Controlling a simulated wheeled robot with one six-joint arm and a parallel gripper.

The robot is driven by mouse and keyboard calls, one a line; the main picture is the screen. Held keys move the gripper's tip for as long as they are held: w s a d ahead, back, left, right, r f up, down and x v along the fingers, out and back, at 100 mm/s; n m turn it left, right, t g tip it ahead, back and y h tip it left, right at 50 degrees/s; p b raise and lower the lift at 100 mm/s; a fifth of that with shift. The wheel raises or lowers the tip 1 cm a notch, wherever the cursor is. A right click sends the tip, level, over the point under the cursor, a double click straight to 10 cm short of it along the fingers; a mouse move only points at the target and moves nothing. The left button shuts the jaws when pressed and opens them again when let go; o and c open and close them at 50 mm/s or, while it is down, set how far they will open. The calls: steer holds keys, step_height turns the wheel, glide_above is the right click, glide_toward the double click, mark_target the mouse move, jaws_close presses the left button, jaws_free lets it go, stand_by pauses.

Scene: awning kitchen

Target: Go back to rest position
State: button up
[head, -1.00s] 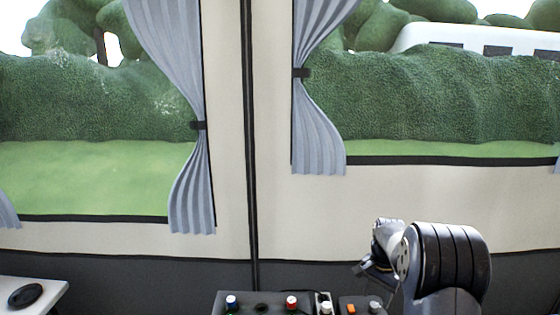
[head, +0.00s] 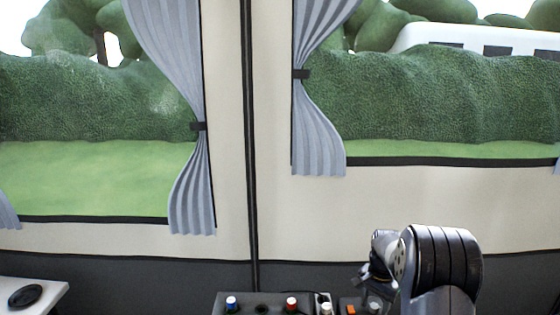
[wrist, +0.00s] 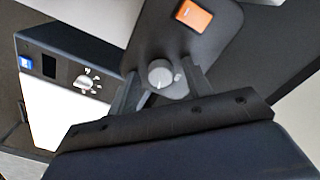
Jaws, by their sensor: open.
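My gripper (wrist: 162,92) shows in the wrist view with its two fingers apart and nothing between them. Beyond the fingers is a dark panel with a round grey knob (wrist: 161,73) and an orange switch (wrist: 194,15). I cannot tell how far the fingertips are from the knob. In the head view my arm is at the lower right, folded downward, and the fingertips are hidden there. The orange switch also shows in the head view (head: 350,309), just left of my arm.
A white table (head: 50,298) with a black round item (head: 25,296) is at the lower left. A fabric wall with curtained windows stands behind.

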steer(key=n+p, duration=0.1)
steer(key=n, duration=0.5)
steer(key=shift+r, duration=0.2)
steer(key=n+p, duration=0.2)
steer(key=n, duration=0.5)
steer(key=shift+n, duration=0.3)
step_height(320, 180, up, 8)
steer(key=shift+r+b, duration=0.1)
steer(key=shift+b, duration=0.3)
steer(key=shift+a, duration=0.1)
